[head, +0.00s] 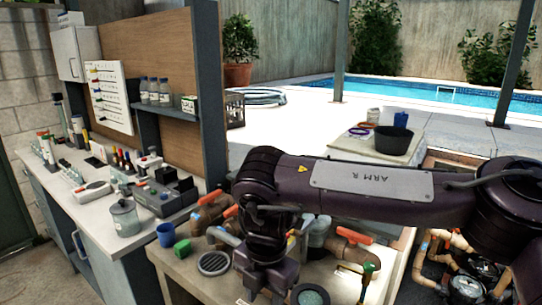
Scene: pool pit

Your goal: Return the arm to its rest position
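My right arm (385,185), labelled ARM R, comes in from the right and reaches across the middle of the view. Its wrist bends down at the centre, and my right gripper (268,282) hangs over the near bench (185,272) at the bottom. Its fingertips cannot be made out, so I cannot tell whether it is open, shut or holding anything. It hides part of the bench top. My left arm and gripper are not in view.
Orange-handled valves (352,236), a round grate (214,263), a green block (182,248) and a blue cup (165,234) surround the wrist closely. A counter with a glass jar (124,217) stands left. A black bucket (393,140) stands behind the arm. Gauges (467,286) sit lower right.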

